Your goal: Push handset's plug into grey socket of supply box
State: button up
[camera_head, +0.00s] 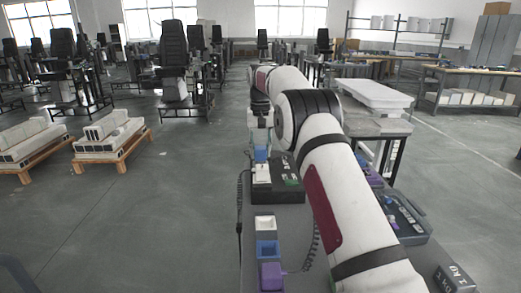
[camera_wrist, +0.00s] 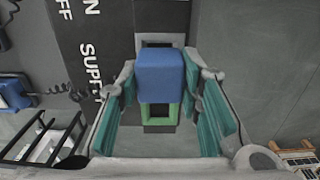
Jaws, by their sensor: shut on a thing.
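In the wrist view a blue block-shaped plug (camera_wrist: 160,76) sits between the teal finger pads of my gripper (camera_wrist: 161,88), which is shut on it. The dark supply box (camera_wrist: 105,20) lies below, with white lettering. The grey socket (camera_wrist: 158,41) shows just beyond the plug, partly covered by it. A green-rimmed socket (camera_wrist: 160,114) shows on the near side. I cannot tell whether the plug touches the box. In the head view the blue plug (camera_head: 261,155) shows above the supply box (camera_head: 287,190), at my gripper (camera_head: 262,146). The handset is not clearly identifiable.
In the wrist view a blue piece (camera_wrist: 10,92) with a coiled cord lies at left. Another dark box (camera_head: 405,220) is at right. Open floor lies left.

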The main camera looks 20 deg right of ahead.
jog(key=shift+f, duration=0.95)
dwell(0.6)
jog(key=o, duration=1.1)
jog(key=shift+o, duration=0.2)
jog(key=shift+o, duration=1.1)
jog(key=shift+r, duration=0.1)
jog(key=shift+r+p, duration=0.55)
jog(key=shift+r, duration=2.85)
